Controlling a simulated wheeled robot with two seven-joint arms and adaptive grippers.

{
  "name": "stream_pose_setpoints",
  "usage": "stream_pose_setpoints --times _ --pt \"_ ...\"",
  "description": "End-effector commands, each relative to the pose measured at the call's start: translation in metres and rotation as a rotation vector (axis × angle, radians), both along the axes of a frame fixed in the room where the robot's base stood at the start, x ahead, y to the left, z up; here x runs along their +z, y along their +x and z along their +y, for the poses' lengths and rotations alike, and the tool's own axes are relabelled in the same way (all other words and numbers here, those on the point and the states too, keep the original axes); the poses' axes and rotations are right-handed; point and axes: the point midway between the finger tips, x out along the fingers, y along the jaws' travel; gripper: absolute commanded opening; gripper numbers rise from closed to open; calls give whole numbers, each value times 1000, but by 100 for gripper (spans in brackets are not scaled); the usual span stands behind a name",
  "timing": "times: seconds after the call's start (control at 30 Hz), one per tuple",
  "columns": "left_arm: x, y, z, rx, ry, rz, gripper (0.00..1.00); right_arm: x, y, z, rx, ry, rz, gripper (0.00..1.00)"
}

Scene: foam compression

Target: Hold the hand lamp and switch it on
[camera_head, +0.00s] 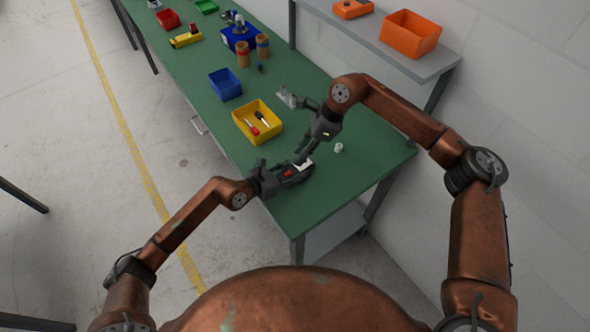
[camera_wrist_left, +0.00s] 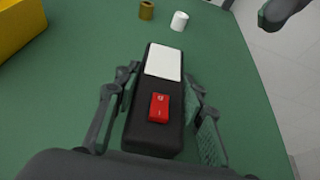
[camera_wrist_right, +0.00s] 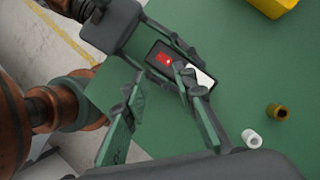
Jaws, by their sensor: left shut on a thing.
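The hand lamp is a black box with a white panel and a red switch; it lies between the fingers of my left gripper (camera_head: 286,172). In the left wrist view the lamp (camera_wrist_left: 150,132) sits lengthwise between both fingers, red switch and white panel facing up. The left gripper (camera_wrist_left: 160,76) is shut on its sides. My right gripper (camera_head: 303,147) is above the far side of the lamp. In the right wrist view the right gripper (camera_wrist_right: 162,82) has its fingers apart with nothing between them, and the lamp (camera_wrist_right: 180,66) shows beyond, partly hidden by a finger.
A white cylinder (camera_head: 339,147) stands on the green table (camera_head: 345,175) to the right, near a small brown cylinder (camera_wrist_right: 276,111). A yellow bin (camera_head: 262,138) with tools and a blue bin (camera_head: 226,90) stand farther back. An orange bin (camera_head: 408,42) is on the wall shelf.

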Motion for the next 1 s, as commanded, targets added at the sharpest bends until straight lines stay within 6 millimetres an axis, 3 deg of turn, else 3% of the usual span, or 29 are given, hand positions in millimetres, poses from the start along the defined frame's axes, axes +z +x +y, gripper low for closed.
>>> stream_pose_setpoints --times 0.17,0.33,0.57,0.8,1.0 --pt "0 0 0 0 0 0 6 -1 -1 -5 114 -8 -108 12" --pt "0 0 0 1 1 0 6 -2 -3 -15 420 -40 -380 0" --pt "0 0 0 0 1 1 6 6 -14 -23 954 -141 -804 0" --pt "0 0 0 0 1 1 6 20 -39 -23 1499 -296 -1188 0" --pt "0 0 0 0 1 1 6 29 -59 -20 1795 -402 -1376 0"
